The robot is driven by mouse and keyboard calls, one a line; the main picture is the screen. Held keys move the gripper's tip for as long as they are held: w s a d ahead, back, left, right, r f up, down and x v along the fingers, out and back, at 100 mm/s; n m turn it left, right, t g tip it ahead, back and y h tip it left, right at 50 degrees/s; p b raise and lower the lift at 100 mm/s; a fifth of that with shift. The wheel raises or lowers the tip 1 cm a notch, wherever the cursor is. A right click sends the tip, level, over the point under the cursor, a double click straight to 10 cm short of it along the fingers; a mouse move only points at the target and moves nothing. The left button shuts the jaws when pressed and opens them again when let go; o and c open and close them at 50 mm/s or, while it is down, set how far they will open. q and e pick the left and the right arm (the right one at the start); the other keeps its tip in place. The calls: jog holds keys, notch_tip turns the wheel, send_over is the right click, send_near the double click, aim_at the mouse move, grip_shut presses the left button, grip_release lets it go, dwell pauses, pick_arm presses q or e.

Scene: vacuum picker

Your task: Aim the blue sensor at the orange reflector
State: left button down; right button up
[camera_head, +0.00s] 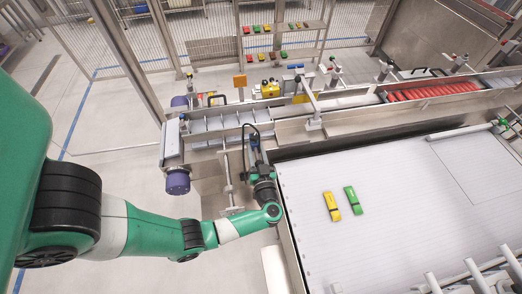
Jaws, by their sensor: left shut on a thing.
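The orange reflector (240,81) is a small upright square plate at the back, behind the conveyor. A small blue bar (296,66) shows at the back, right of the reflector; it is too small to tell whether it is the blue sensor. My left gripper (252,146) reaches over the near side of the conveyor, left of the white table, and points away from me. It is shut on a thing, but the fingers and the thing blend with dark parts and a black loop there. My right gripper is not in view.
A yellow piece (332,206) and a green piece (353,200) lie on the white table (400,235). Red pieces (430,91) fill a tray at the back right. A metal post (228,180) stands left of my gripper. A purple motor (177,182) hangs at the conveyor's left end.

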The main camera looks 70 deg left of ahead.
pick_arm(q)
jog(key=c, duration=0.6)
grip_release()
jog(key=shift+c, duration=0.2)
jog(key=s+d, duration=0.1)
jog(key=d, duration=1)
jog(key=shift+d, duration=0.3)
jog(key=shift+a, duration=0.15)
